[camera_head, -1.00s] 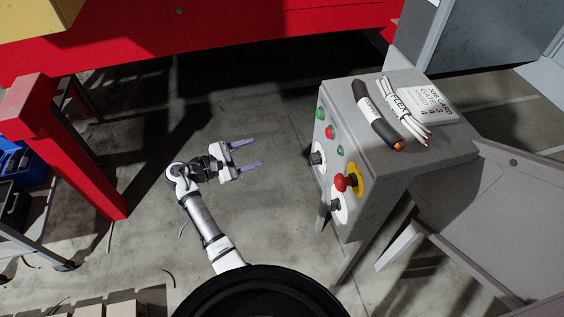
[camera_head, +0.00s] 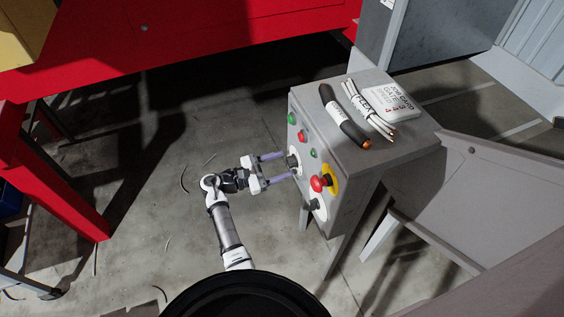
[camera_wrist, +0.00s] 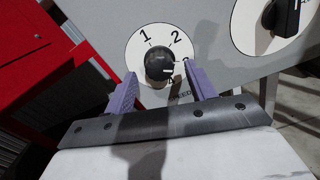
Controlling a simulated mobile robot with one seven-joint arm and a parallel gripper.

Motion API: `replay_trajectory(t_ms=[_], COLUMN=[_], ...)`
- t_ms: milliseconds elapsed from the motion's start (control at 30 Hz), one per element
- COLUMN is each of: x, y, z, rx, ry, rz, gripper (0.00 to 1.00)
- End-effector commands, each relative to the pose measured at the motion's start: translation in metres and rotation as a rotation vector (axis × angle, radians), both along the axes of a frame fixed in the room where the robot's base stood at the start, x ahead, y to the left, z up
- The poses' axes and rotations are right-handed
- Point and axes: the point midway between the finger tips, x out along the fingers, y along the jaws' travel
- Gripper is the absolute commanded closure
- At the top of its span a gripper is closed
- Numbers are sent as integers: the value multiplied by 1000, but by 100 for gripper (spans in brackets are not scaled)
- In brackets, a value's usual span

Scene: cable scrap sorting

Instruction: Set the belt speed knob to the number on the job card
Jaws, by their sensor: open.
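The job card (camera_head: 388,100) lies on top of the grey control box (camera_head: 352,170); its small print seems to read gate 3, speed 4. A round black knob (camera_wrist: 159,62) sits on a white dial (camera_wrist: 141,52) marked 1 and 2, with further marks partly hidden at the right. Its white pointer mark seems to face right. A second black knob (camera_wrist: 287,14) shows at upper right.
A red emergency button (camera_head: 318,183) on a yellow plate sits close beside the knobs. Green and red buttons are above. A black cable (camera_head: 343,120) and white cable bundle (camera_head: 366,108) lie on the box. Open floor lies to the left.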

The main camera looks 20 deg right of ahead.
Motion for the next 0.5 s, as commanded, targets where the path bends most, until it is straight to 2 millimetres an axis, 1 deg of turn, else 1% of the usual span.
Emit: replay_trajectory(t_ms=[33, 133, 433, 500], x=[0, 0, 1, 1], y=[-5, -10, -12, -12], z=[1, 1, 0, 0], rx=[0, 0, 0, 1], ry=[0, -1, -2, -2], rz=[-1, 0, 1, 1], gripper=[45, 45, 45, 54])
